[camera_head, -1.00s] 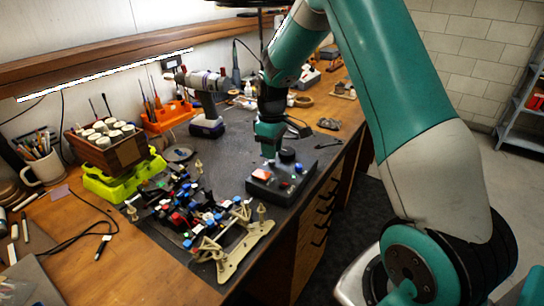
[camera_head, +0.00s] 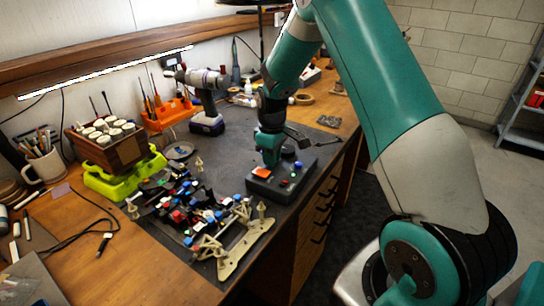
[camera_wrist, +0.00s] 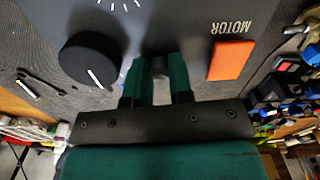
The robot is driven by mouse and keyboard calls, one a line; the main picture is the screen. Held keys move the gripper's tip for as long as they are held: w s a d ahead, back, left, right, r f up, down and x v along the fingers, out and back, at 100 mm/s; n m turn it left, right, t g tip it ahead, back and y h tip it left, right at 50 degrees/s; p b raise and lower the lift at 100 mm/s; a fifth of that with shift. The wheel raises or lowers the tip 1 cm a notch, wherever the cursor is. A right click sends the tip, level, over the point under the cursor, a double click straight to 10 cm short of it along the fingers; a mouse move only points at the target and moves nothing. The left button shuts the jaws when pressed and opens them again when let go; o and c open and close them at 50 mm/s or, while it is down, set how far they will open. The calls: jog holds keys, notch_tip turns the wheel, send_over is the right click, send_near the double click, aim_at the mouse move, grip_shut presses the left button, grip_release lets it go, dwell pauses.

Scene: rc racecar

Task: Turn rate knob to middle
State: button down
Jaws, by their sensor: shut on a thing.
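A dark control box (camera_head: 262,187) sits on the mat near the bench's front edge. In the wrist view its panel (camera_wrist: 190,22) shows upside down, with a "MOTOR" label and an orange switch (camera_wrist: 232,60). My gripper (camera_wrist: 158,72) points at the panel, its two green fingers shut on a small dark knob (camera_wrist: 158,64). The fingers hide most of that knob, and its pointer and label cannot be read. A large black knob (camera_wrist: 90,60) with a white pointer line stands to the left, apart from the fingers. In the head view my gripper (camera_head: 270,163) is over the box's back part.
A disassembled car with a pale frame (camera_head: 232,250) and several small coloured parts lies left of the box. A cordless drill (camera_head: 205,95), an orange tool holder (camera_head: 168,115) and a yellow-green stand (camera_head: 122,180) are farther back. The bench edge runs close on the right.

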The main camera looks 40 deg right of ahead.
jog(key=shift+m, duration=0.4)
jog(key=m, duration=0.4)
jog(key=shift+m, duration=2.5)
jog(key=c, duration=1.3)
grip_release()
jog(key=shift+r, duration=0.15)
notch_tip(320, 180, up, 17)
jog(key=b, duration=0.1)
jog(key=shift+b, duration=0.4)
